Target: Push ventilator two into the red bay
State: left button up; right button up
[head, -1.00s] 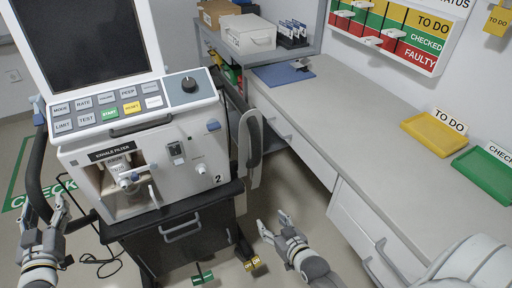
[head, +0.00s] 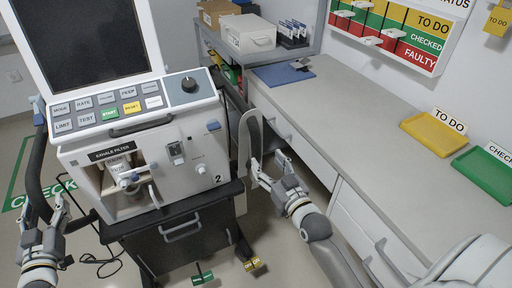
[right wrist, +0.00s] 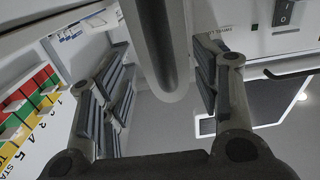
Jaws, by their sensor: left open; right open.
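Ventilator two (head: 212,150), a white machine marked 2 with a dark screen, stands on a black cart at the left of the head view. My right gripper (head: 268,162) is open at the lower end of its dark right handle (head: 254,132). In the right wrist view the grey handle bar (right wrist: 160,50) reaches between the open fingers, which do not close on it. My left gripper (head: 44,208) is open around or beside the lower end of the dark left handle (head: 36,160); which one is unclear. No red bay shows.
A long grey counter (head: 350,125) with drawers runs along the right, close to my right arm. It carries a yellow tray (head: 434,134) and a green tray (head: 486,176). Green floor marking (head: 17,200) shows at the left. Yellow (head: 252,264) and green pedals sit below the cart.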

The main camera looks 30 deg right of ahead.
aim_at(258, 151)
jog(key=shift+w, duration=4.25)
pick_arm(q)
grip_shut()
pick_arm(e)
grip_shut()
